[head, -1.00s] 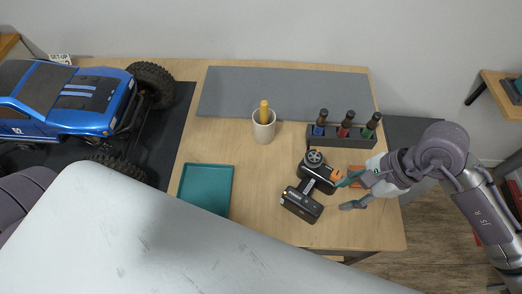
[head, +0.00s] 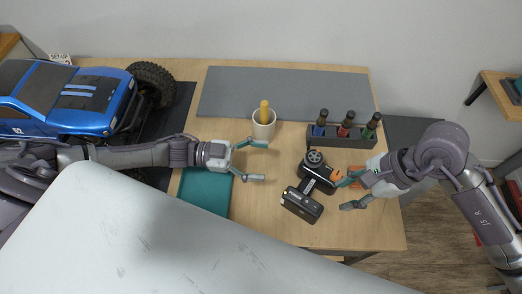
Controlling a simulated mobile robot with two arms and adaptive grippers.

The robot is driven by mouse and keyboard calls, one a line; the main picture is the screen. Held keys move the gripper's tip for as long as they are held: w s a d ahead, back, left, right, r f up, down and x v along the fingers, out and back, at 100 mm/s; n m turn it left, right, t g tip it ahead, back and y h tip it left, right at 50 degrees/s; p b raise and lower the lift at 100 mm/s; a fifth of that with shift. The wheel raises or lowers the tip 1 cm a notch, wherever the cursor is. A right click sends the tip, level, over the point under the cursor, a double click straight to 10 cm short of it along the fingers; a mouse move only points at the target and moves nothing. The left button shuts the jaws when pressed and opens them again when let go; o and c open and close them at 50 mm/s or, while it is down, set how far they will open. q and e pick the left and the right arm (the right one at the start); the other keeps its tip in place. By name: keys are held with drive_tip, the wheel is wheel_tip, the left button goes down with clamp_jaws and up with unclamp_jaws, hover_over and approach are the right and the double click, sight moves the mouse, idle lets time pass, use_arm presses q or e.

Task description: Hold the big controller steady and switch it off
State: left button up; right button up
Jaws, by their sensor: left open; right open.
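The big controller (head: 302,203) is black with a round wheel and an orange part. It lies on the wooden table, its wheel end toward the back and its wide base toward the front. My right gripper (head: 344,194) is open at the controller's right side, with one fingertip close to the orange part; I cannot tell if it touches. My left gripper (head: 265,162) is open and empty to the left of the controller, above the table, fingers pointing right, with a gap between them and the controller. I cannot make out the switch.
A cup (head: 263,131) with a yellow handle stands just behind my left gripper. A dark rack (head: 342,140) with several screwdrivers stands behind the controller. A teal tray (head: 205,193) lies under my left arm. A blue crawler (head: 70,97) is at the left. A grey mat (head: 285,90) lies at the back.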

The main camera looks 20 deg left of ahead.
sight(315, 156)
use_arm(q)
drive_tip(key=w+d, duration=0.2)
drive_tip(key=d, duration=0.2)
drive_tip(key=w+d+f+n, duration=0.1)
drive_tip(key=w+d, duration=0.1)
drive_tip(key=d, duration=0.2)
drive_tip(key=w+d+f+n, duration=0.1)
drive_tip(key=w+d, duration=0.2)
drive_tip(key=d, duration=0.1)
drive_tip(key=shift+d+t+y, duration=0.3)
drive_tip(key=shift+t, duration=0.1)
